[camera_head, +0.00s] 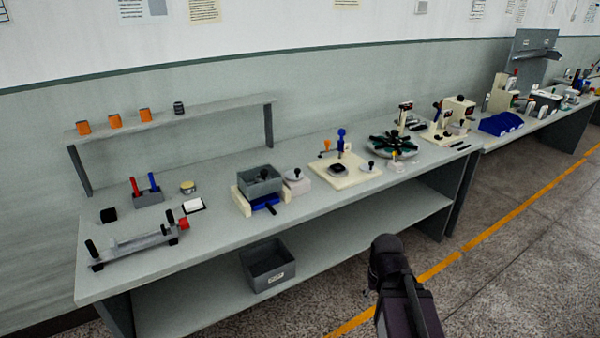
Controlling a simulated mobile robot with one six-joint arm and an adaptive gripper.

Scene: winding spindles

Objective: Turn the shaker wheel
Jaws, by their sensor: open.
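What looks like the shaker is a grey open tray (260,182) on a cream and blue base (265,201), near the middle of the workbench. Beside it on the right is a pale round wheel (296,175) on a light block, with a small dark knob on top. Another small pale disc with a dark knob (368,167) sits further right on a cream board; I cannot tell for certain which wheel belongs to the shaker. My dark arm shows at the bottom right, in front of the bench and apart from it. My gripper's fingers do not show.
The workbench (215,240) has a raised shelf with orange cups (115,121). A grey bin (268,267) sits on the lower shelf. A carousel (393,146) stands right of the cream board (340,178). The floor in front is open, with a yellow line.

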